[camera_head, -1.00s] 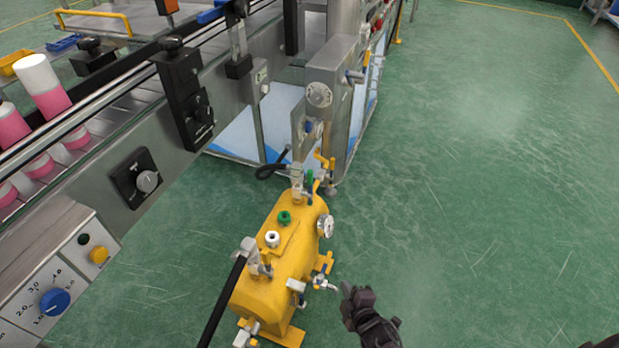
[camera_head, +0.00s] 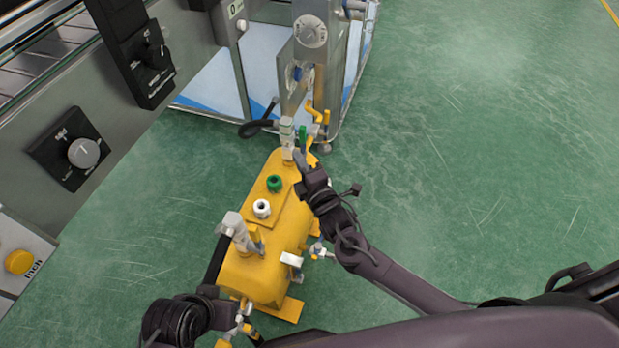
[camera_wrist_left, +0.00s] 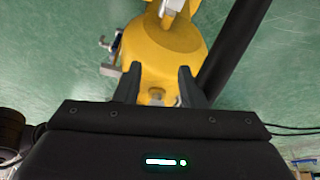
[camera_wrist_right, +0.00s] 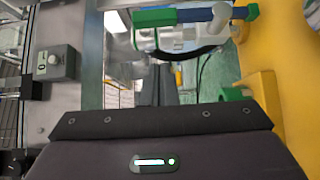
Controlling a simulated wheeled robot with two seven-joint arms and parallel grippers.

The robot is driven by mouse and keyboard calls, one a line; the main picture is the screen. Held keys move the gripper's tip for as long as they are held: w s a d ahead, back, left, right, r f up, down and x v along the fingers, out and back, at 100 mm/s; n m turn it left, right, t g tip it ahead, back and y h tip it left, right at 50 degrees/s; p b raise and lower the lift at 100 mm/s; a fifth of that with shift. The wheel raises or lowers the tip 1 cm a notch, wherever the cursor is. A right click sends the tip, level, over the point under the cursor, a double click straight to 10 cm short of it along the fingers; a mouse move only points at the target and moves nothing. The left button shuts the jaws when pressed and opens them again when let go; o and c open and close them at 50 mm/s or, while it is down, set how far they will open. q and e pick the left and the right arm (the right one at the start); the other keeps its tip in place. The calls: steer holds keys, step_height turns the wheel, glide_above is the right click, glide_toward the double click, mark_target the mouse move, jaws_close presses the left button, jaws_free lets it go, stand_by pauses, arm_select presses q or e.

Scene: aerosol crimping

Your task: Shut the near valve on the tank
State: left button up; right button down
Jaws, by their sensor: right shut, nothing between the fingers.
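The yellow tank (camera_head: 282,232) stands on the floor. Its near valve (camera_head: 238,232), a grey fitting with a hose, is on top at the near end. The far valve (camera_head: 287,136) has a green handle (camera_head: 303,137) beside it. My right gripper (camera_head: 299,158) is shut and empty, its tip close to the far valve; I cannot tell if they touch. In the right wrist view the shut fingers (camera_wrist_right: 157,80) are below a green and blue lever (camera_wrist_right: 165,17). My left gripper (camera_wrist_left: 158,76) is open at the tank's near end, with yellow metal beyond its fingers.
A grey machine panel with a knob (camera_head: 83,152) stands at left. A metal post with a round gauge (camera_head: 310,31) rises behind the tank. The green floor (camera_head: 470,190) at right is clear.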

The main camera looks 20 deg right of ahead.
mark_target(303, 146)
steer(key=w, duration=0.2)
steer(key=w+d, duration=0.1)
steer(key=shift+w+d+f+b, duration=0.1)
steer(key=shift+w+d+b, duration=0.05)
steer(key=shift+w+b, duration=0.25)
steer(key=shift+w+d, duration=0.35)
steer(key=shift+w, duration=0.1)
arm_select(q)
steer(key=shift+w+d+f+t+h, duration=0.1)
steer(key=shift+w+d+t+h, duration=0.1)
steer(key=shift+d, duration=0.2)
steer(key=shift+w+d+t+h, duration=0.1)
steer(key=shift+d+t, duration=0.1)
steer(key=shift+d, duration=0.15)
steer(key=shift+s, duration=0.1)
